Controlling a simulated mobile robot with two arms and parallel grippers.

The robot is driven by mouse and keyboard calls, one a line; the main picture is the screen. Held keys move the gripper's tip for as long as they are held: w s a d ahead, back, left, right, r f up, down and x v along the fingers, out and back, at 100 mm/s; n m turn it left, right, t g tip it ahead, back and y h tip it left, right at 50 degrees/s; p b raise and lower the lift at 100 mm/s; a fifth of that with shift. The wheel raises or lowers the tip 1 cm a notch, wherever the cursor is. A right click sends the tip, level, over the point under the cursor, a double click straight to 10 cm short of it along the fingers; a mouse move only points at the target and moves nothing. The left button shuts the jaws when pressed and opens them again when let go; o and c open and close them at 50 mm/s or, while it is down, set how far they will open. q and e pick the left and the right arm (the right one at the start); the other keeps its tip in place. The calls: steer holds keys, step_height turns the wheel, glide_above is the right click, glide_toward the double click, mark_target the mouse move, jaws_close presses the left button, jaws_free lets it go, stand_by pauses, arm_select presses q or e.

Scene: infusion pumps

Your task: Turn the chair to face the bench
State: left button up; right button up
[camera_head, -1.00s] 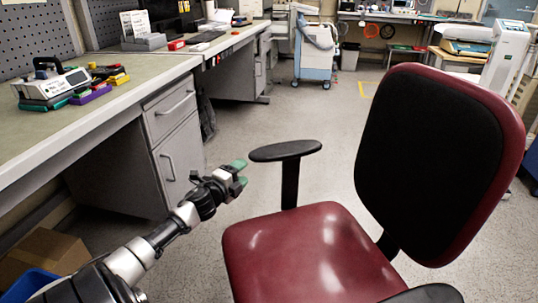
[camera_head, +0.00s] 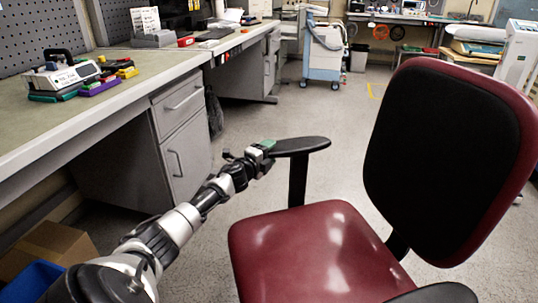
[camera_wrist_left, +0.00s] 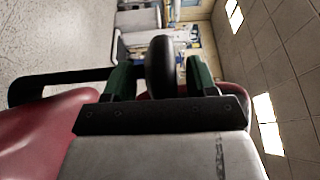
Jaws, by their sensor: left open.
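The chair has a glossy red seat (camera_head: 315,255) and a black backrest (camera_head: 440,155) with a red rim, at the right of the head view. Its black armrest (camera_head: 305,145) points left towards the bench (camera_head: 110,108). My left gripper (camera_head: 266,147) is at the armrest's left end. In the left wrist view, its green fingers (camera_wrist_left: 160,78) are open, one on each side of the dark armrest end (camera_wrist_left: 160,60). I cannot tell whether they touch it. The red seat also shows in the left wrist view (camera_wrist_left: 45,130). My right gripper is out of view.
A grey drawer cabinet (camera_head: 182,130) stands under the bench, left of my arm. A cardboard box (camera_head: 50,245) and a blue bin (camera_head: 35,283) are on the floor at lower left. A white-blue cart (camera_head: 322,52) stands behind. Floor between cabinet and chair is clear.

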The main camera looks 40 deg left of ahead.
arm_select(q)
steer(key=shift+w, duration=0.1)
steer(key=shift+c, duration=0.4)
jaws_close()
steer(key=shift+w, duration=0.1)
